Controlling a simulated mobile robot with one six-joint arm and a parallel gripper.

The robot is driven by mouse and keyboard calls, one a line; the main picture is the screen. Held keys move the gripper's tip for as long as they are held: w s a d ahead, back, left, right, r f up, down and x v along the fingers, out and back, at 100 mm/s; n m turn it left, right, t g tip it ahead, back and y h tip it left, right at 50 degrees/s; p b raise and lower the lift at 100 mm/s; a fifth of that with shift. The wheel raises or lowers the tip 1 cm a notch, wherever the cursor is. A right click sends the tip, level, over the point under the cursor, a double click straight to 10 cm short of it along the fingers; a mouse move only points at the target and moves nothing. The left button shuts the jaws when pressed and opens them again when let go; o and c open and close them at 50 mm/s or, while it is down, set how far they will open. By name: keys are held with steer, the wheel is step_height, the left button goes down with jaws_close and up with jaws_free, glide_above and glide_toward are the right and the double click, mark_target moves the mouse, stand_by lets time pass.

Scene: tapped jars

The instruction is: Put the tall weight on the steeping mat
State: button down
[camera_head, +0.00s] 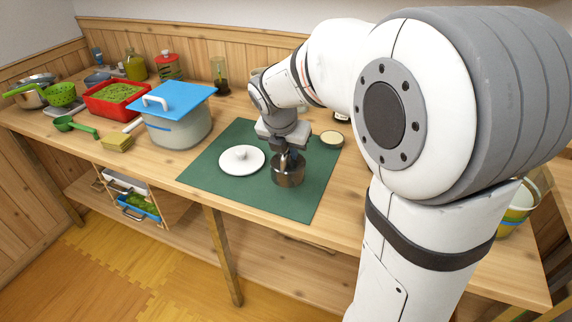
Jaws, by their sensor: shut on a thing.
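The steeping mat is a dark green sheet (222,187) lying on the wooden worktop. My gripper (289,158) points down over the right part of this mat. The cylinder is upright and within the mat's outline. I cannot tell whether its base touches the mat. The fingers partly hide its top.
A white round lid with a knob (241,162) lies on the mat, left of the cylinder. A small round pale-topped dish (332,139) is at the mat's right edge. A pot with a blue board on top (178,128) stands left. The mat's front is clear.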

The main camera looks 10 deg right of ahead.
mark_target(288, 162)
steer(key=shift+f+b, duration=0.5)
steer(key=shift+f, duration=1.75)
steer(key=shift+f, duration=0.1)
steer(key=c, duration=1.4)
jaws_free()
steer(key=shift+s, duration=0.1)
steer(key=shift+c, duration=0.2)
